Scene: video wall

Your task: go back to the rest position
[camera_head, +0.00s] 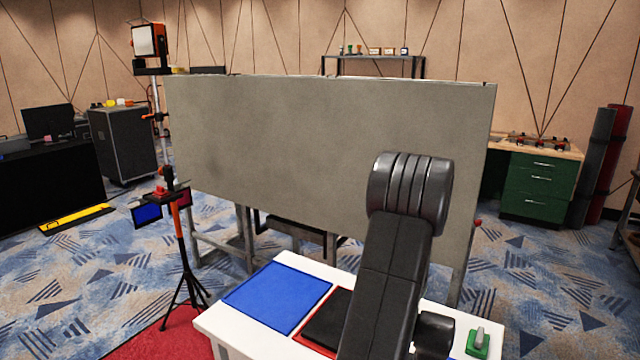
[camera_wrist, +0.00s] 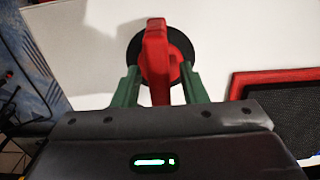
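My gripper (camera_wrist: 160,85) has two green fingers, seen in the wrist view pointing at a white tabletop (camera_wrist: 90,60). The fingers stand apart, one on each side of a red handle (camera_wrist: 155,45) with a round black disc (camera_wrist: 133,52) behind it. Dark gaps show beside the handle, so the fingers do not look closed on it. I cannot tell whether the disc rests on the tabletop. In the head view my arm reaches down over the white table (camera_head: 210,322), and my gripper is hidden behind it.
The table bears a blue panel (camera_head: 278,297), a red-framed black panel (camera_head: 325,318) and a green block with a grey handle (camera_head: 478,342). A large grey board (camera_head: 320,140) stands behind it. A tripod lamp (camera_head: 148,42) stands left. Patterned carpet (camera_head: 560,290) is open at right.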

